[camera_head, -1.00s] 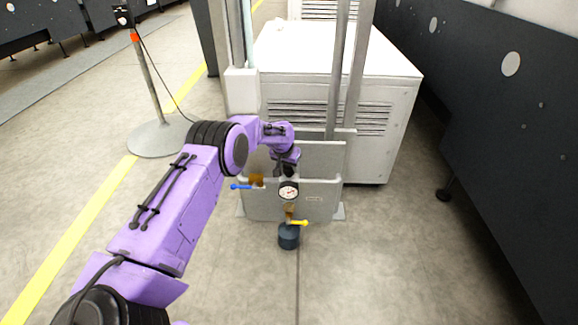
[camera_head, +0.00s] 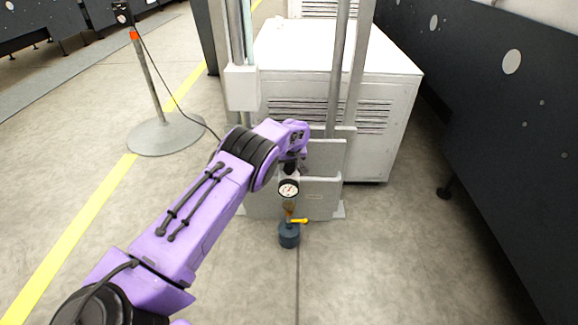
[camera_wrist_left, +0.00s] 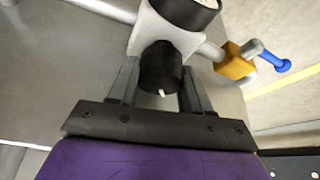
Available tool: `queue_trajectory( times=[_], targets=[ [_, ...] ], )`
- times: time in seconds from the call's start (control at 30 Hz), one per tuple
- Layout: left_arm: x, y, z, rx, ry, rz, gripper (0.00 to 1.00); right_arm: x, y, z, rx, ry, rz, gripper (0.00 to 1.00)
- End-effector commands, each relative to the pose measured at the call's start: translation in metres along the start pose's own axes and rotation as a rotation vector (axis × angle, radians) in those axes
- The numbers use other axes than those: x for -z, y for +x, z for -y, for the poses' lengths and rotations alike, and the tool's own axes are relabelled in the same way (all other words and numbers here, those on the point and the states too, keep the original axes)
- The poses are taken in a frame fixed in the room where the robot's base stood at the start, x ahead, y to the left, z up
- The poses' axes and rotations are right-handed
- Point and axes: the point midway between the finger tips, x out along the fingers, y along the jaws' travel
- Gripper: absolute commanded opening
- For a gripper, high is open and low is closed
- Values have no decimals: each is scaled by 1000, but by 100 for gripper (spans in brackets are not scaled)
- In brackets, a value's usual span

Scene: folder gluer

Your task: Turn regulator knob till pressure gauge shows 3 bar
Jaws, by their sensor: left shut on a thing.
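The pressure gauge (camera_head: 288,189) is a round white dial with a black rim on the front of the grey panel (camera_head: 322,200). Its needle is too small to read. The black regulator knob (camera_wrist_left: 160,70), with a small white mark, sits under a pale regulator body (camera_wrist_left: 165,35) in the left wrist view. My left gripper (camera_wrist_left: 160,85) has its two fingers on either side of the knob and is shut on it. In the head view my left gripper (camera_head: 292,165) is just above the gauge, and the knob is hidden there. My right gripper is in neither view.
A blue-handled valve (camera_wrist_left: 275,63) is beside the regulator. A white cabinet (camera_head: 375,75) stands behind. The floor in front is clear.

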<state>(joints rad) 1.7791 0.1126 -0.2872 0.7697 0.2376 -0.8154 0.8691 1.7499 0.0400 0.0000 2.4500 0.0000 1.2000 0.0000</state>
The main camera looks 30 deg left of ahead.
Motion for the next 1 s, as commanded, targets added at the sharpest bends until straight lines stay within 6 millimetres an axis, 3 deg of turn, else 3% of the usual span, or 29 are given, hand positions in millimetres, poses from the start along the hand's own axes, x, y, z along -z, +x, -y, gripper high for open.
queue_trajectory(
  times=[0.4,1.0],
  targets=[
    [0,2,0,85,-202,-1,18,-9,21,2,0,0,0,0],
    [0,0,0,101,-243,0,18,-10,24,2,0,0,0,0]
  ],
)
